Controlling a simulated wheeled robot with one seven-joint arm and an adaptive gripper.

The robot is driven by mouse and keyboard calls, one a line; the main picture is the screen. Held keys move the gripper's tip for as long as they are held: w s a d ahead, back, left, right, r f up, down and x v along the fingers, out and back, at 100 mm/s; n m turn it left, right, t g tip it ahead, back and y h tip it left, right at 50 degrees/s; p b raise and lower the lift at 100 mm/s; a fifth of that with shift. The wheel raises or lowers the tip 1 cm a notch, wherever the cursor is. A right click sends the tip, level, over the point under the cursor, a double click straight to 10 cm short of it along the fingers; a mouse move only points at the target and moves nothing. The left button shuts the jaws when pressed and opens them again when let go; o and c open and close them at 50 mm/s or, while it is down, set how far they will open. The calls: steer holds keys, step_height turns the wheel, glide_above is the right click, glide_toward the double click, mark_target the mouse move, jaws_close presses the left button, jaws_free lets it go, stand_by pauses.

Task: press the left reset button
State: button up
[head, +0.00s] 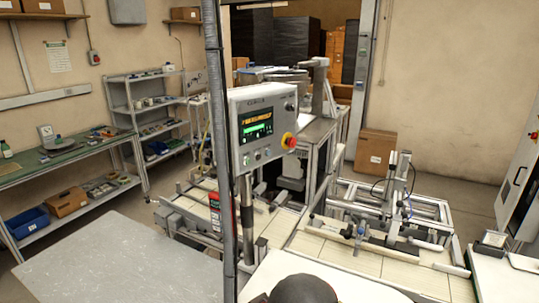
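A grey control box (240,108) stands on a post right of the picture's middle line's left side, tilted in view. It has a screen (258,130) with orange and green bands. Below the screen is a short row of small buttons (257,155); they are too small for me to read any label or tell which is the reset button. A red mushroom knob with a yellow collar (289,140) sits on the box's lower right. My gripper is not visible; only a dark rounded part, probably of my own arm, shows at the bottom edge.
A tall grey pole (216,150) rises just left of the box. A machine frame with slatted conveyors (340,255) is on the right. A grey tabletop (120,265) is at the lower left. A workbench (60,157) and shelves (130,78) line the left wall.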

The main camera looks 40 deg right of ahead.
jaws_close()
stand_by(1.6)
